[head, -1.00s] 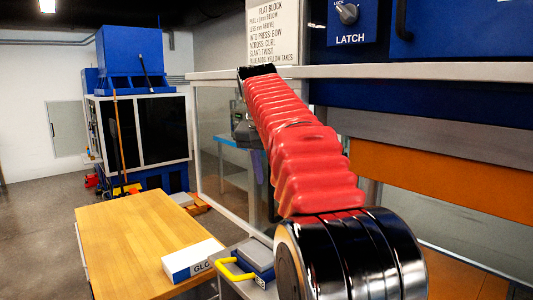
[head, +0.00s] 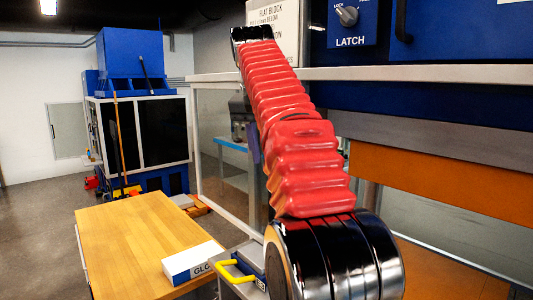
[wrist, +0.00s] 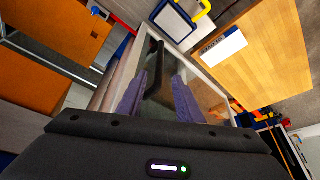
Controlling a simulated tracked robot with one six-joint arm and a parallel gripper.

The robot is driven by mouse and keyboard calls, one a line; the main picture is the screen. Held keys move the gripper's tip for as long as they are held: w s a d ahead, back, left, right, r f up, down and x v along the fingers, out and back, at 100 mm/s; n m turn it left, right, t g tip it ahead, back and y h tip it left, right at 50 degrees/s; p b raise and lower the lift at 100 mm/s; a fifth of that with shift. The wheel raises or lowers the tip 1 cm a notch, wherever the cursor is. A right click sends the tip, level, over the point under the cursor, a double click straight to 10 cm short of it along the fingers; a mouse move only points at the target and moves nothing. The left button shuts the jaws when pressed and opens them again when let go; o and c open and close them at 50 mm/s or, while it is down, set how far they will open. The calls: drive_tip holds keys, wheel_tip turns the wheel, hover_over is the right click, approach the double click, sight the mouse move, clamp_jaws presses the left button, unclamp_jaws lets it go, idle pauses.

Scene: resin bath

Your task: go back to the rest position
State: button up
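My gripper (wrist: 160,90) shows in the wrist view as two purple fingers with a clear gap between them. It is open and holds nothing that I can make out. A black curved handle (wrist: 158,62) shows in the gap, closer to the left finger; whether it touches that finger I cannot tell. In the head view my red-sleeved arm rises and leans up to the left, and it hides most of the gripper.
A wooden table (head: 140,222) stands at lower left with a white labelled box (head: 190,262). A grey case with a yellow handle (head: 232,270) is beside it. A blue cabinet with a latch knob (head: 347,16), a pale rail (head: 430,73) and a glass panel (head: 222,150) are close to the arm.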

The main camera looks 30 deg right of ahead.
idle(0.3)
drive_tip(key=s+a+f+n+t+y, duration=0.1)
drive_tip(key=s+a+f+n, duration=0.4)
drive_tip(key=s+a+f, duration=0.5)
drive_tip(key=s+a+f+n, duration=0.1)
drive_tip(key=s+a+f, duration=0.2)
drive_tip(key=s+f, duration=0.2)
drive_tip(key=s+a+f+n+t+y, duration=0.1)
drive_tip(key=s+a+f, duration=0.2)
drive_tip(key=f, duration=0.6)
drive_tip(key=s+a+f+n+y, duration=0.1)
drive_tip(key=s+a+f+n, duration=0.1)
drive_tip(key=s+f, duration=0.5)
drive_tip(key=shift+s+a, duration=0.3)
drive_tip(key=shift+a, duration=0.4)
